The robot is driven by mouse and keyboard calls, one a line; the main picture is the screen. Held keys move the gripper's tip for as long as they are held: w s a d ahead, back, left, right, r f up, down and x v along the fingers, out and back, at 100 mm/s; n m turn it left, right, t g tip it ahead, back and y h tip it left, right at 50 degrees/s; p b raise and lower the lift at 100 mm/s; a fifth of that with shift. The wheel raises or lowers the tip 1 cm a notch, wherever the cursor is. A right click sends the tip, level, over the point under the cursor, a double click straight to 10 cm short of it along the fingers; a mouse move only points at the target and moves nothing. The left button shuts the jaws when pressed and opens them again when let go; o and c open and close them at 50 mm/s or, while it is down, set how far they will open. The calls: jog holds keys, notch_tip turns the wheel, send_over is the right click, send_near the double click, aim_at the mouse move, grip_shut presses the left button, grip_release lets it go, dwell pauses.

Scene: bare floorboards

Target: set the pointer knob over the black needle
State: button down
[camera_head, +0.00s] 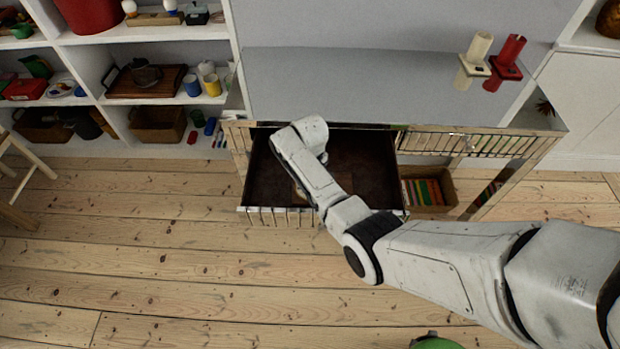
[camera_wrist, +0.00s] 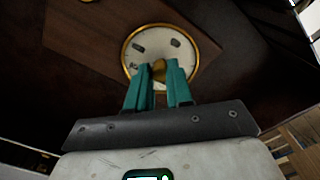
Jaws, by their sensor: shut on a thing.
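A round pale dial (camera_wrist: 187,58) with a brass rim is set on a brown wooden board (camera_wrist: 100,40) in the wrist view. A brass knob (camera_wrist: 159,70) stands near its lower middle. My gripper (camera_wrist: 160,76) has its two teal fingers shut on this knob, one on each side. Several dark marks show on the dial face, but I cannot tell the black needle or the knob's pointer; the fingers hide part of the dial. In the head view my arm reaches into an open drawer (camera_head: 375,170) with a dark lining and hides the dial and gripper.
White shelves (camera_head: 150,35) with cups and trays stand at left. The floorboards (camera_head: 170,260) in front are mostly clear.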

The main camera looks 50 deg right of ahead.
jog(key=shift+n, duration=0.3)
jog(key=c, duration=1)
grip_release()
notch_tip(320, 180, up, 11)
jog(key=shift+f, duration=0.1)
